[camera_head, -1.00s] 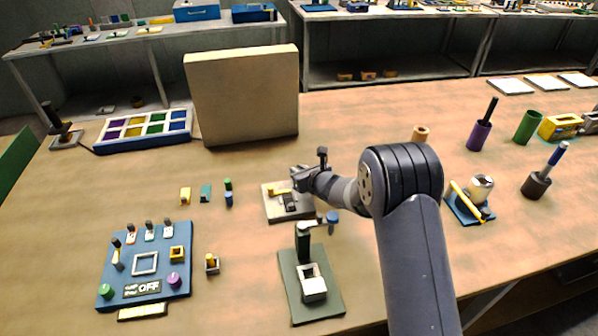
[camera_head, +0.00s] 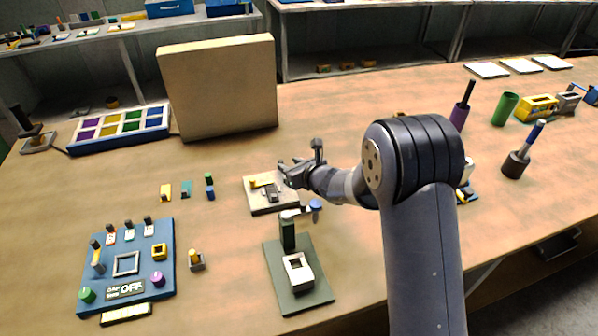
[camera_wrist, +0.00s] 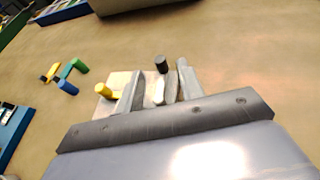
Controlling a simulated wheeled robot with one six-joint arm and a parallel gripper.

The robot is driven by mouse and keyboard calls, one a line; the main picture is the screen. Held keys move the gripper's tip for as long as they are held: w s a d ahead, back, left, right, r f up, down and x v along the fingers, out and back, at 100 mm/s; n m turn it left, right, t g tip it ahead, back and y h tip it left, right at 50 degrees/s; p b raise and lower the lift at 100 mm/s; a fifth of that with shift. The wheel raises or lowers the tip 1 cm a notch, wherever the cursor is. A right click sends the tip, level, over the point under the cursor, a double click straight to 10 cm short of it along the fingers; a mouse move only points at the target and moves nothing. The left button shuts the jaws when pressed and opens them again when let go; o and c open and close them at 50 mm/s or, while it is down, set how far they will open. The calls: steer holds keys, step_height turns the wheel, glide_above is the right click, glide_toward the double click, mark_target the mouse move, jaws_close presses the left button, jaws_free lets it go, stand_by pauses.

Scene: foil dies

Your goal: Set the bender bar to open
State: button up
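A small beige plate (camera_head: 258,208), which I take to be the bender, lies on the table. It carries a yellow piece (camera_head: 262,181) and a short grey bar (camera_head: 272,195). My gripper (camera_head: 289,172) is just above and behind its right side in the head view. In the wrist view my two fingers (camera_wrist: 160,85) are apart. A pale grey bar (camera_wrist: 159,92) and a dark peg (camera_wrist: 161,64) show between them, with the yellow peg (camera_wrist: 104,91) outside to the left. Whether a finger touches the bar I cannot tell.
A dark green press (camera_head: 297,285) stands in front of the plate. A blue panel (camera_head: 128,235) reading OFF lies left. A large beige block (camera_head: 220,90) stands behind. Small coloured pegs (camera_head: 210,188) stand to the left.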

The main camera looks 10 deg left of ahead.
mark_target(280, 161)
steer(key=shift+b+v, duration=0.35)
steer(key=shift+v, duration=1.95)
steer(key=shift+a, duration=0.1)
steer(key=p+x, duration=0.3)
steer(key=x, duration=0.7)
steer(key=shift+w+a+f, duration=0.15)
steer(key=shift+w+a, duration=0.05)
steer(key=shift+w, duration=0.1)
steer(key=shift+s+d, duration=0.1)
steer(key=b+v, duration=0.3)
steer(key=v, duration=0.7)
steer(key=p+x, duration=0.3)
steer(key=x, duration=0.7)
steer(key=shift+a+r+p, duration=0.2)
steer(key=shift+r+p, duration=0.05)
steer(key=shift+p, duration=0.95)
steer(key=shift+n+g+p, duration=0.3)
steer(key=shift+p, duration=0.1)
